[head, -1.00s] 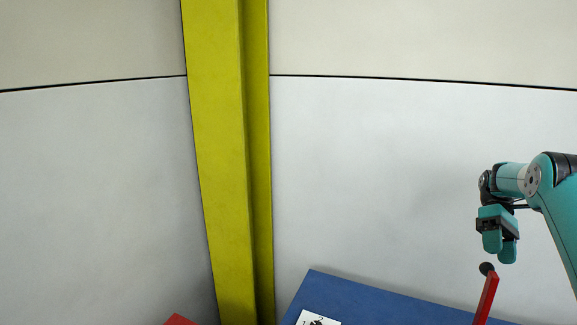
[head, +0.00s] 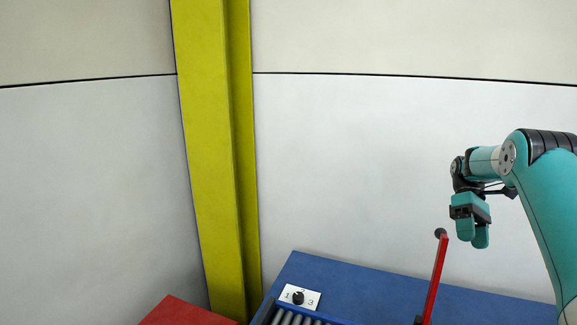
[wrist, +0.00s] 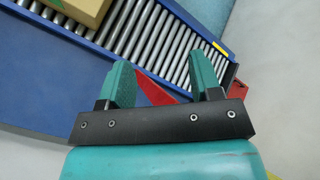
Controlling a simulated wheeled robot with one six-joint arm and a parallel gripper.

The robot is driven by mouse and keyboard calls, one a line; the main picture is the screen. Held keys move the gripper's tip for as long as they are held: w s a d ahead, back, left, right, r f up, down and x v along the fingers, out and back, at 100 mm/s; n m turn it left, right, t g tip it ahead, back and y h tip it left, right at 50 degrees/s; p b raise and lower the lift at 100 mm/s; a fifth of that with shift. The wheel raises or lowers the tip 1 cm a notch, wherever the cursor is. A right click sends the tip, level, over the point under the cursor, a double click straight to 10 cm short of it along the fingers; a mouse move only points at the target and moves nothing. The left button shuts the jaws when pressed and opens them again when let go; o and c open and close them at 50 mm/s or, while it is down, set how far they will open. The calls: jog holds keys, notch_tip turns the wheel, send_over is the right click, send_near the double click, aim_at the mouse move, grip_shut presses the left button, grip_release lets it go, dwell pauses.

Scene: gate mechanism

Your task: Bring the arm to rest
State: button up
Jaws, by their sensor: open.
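My gripper (head: 473,236) hangs at the right of the head view with its fingers pointing down, and it holds nothing. It is just right of the black knob of a red lever (head: 436,280) that stands up from the blue table. In the wrist view my gripper (wrist: 164,85) shows two teal fingers spread apart. Part of the red lever (wrist: 157,91) shows between and beyond them. I cannot tell how far the lever is from the fingers.
A blue table (head: 370,285) carries a white plate with a black dial (head: 299,298) and numbers. A roller conveyor (wrist: 150,40) holds a cardboard box (wrist: 82,9). A yellow post (head: 210,150) stands by the white wall. A red block (head: 180,312) is at lower left.

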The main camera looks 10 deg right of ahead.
jog(key=s+a+r+n+t+h+b, duration=0.15)
jog(key=a+b, duration=0.25)
jog(key=a, duration=0.7)
jog(key=s+a+r+n+t+h+b, duration=0.1)
jog(key=s+a+t+h+b, duration=0.2)
jog(key=a, duration=0.8)
jog(key=s+a+f+t+y+b, duration=0.2)
jog(key=s+a+b, duration=0.1)
jog(key=s+a, duration=0.5)
jog(key=s+a+f+n+t+y+b, duration=0.1)
jog(key=s+a+f+t+y+b, duration=0.1)
jog(key=s+a, duration=0.6)
jog(key=s+f+b, duration=0.1)
jog(key=s+b, duration=0.1)
jog(key=s, duration=0.1)
jog(key=shift+s+a, duration=0.2)
